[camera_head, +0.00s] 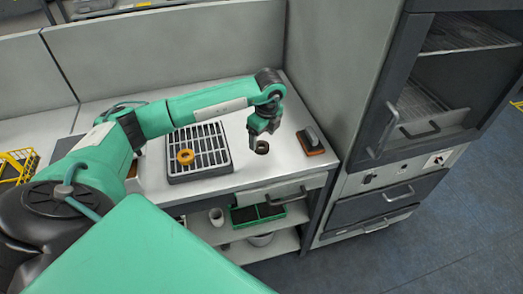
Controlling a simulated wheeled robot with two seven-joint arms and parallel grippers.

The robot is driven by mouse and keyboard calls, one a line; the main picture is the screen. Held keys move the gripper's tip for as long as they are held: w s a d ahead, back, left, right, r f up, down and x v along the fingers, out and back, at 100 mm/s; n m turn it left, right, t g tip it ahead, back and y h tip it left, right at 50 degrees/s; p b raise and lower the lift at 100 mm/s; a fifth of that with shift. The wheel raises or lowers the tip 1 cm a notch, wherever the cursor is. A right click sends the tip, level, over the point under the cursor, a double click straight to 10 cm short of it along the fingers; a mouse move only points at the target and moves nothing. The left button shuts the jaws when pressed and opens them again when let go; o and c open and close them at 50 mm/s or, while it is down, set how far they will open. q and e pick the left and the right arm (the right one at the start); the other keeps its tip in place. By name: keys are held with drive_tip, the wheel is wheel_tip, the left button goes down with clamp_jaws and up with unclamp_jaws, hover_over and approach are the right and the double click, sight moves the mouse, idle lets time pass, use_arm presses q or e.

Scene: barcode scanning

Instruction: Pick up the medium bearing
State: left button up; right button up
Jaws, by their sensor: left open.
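My left gripper (263,131) points down over the light counter (285,165), open and empty. Just below its fingertips a small dark brown ring (262,147), which looks like a bearing, lies on the counter. Whether the fingers touch it or are just above it I cannot tell. A larger orange-yellow ring (186,156) lies on a grey slatted rack (205,170) to the left. Which of the two is the medium bearing I cannot tell for sure. My right gripper is not in view.
A dark block with an orange base (311,140) stands on the counter right of the gripper. A tall cabinet (400,110) bounds the right side, a grey partition (180,55) the back. Shelves below hold a green tray (257,212) and a white cup (216,216).

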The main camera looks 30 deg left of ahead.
sight(262, 146)
use_arm(q)
drive_tip(key=f, duration=0.1)
drive_tip(key=f+b, duration=0.1)
drive_tip(key=f, duration=0.1)
drive_tip(key=f+b, duration=0.1)
drive_tip(key=shift+w+a+f, duration=0.2)
drive_tip(key=shift+w+a, duration=0.05)
drive_tip(key=shift+w, duration=0.05)
drive_tip(key=shift+r, duration=0.1)
drive_tip(key=c, duration=1.1)
drive_tip(key=shift+c, duration=0.2)
